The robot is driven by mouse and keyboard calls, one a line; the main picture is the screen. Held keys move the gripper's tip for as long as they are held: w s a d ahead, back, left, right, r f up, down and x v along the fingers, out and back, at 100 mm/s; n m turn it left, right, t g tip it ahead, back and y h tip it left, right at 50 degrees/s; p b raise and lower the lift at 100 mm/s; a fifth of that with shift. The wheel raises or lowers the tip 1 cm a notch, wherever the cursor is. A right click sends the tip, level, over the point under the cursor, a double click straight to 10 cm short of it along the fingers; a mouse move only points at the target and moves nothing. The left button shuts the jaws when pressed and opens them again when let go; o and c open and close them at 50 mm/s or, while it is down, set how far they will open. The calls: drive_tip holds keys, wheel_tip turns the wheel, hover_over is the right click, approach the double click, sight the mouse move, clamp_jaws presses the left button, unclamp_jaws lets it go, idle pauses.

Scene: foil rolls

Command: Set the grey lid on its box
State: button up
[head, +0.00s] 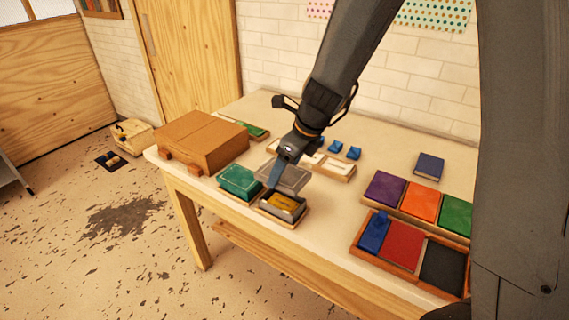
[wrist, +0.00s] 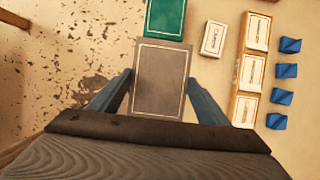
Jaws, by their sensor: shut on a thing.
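The grey lid (wrist: 160,82) with a thin pale border is held flat between the blue fingers of my gripper (wrist: 160,76). In the head view the lid (head: 291,178) shows just beside my gripper (head: 276,174), seemingly above the table. An open dark-grey box (head: 303,212) with a yellow item inside stands at the table's front edge, in front of and below the lid in the picture. In the wrist view the box is not seen; the lid or my gripper hides it.
A green-lidded box (head: 239,181) stands close on the left, with a brown case (head: 201,141) beyond it. White card boxes (wrist: 213,38) and blue pieces (wrist: 285,71) lie to the right. Trays of coloured boxes (head: 403,246) fill the table's right side.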

sight(294, 178)
drive_tip(key=shift+f+b, duration=2.95)
drive_tip(key=shift+b, duration=0.6)
drive_tip(key=shift+f+b, duration=0.3)
drive_tip(key=shift+f, duration=0.3)
drive_tip(key=shift+f+b, duration=0.4)
drive_tip(key=shift+f, duration=0.45)
drive_tip(key=o, duration=1.1)
drive_tip(key=shift+o, duration=0.2)
drive_tip(key=p+v, duration=0.1)
drive_tip(key=v, duration=0.6)
drive_tip(key=shift+s+d+r, duration=0.1)
drive_tip(key=shift+d+r, duration=0.05)
drive_tip(key=shift+r, duration=0.2)
drive_tip(key=s+d+f+n+h, duration=0.1)
drive_tip(key=s+d+n, duration=0.5)
drive_tip(key=n, duration=0.6)
drive_tip(key=s+d+f+n+g+h, duration=0.1)
drive_tip(key=s+d+n, duration=0.5)
drive_tip(key=n, duration=0.7)
wheel_tip(294, 178, down, 2)
drive_tip(key=shift+s+f+n+h, duration=0.15)
drive_tip(key=shift+s+n+h, duration=0.2)
drive_tip(key=shift+h, duration=0.35)
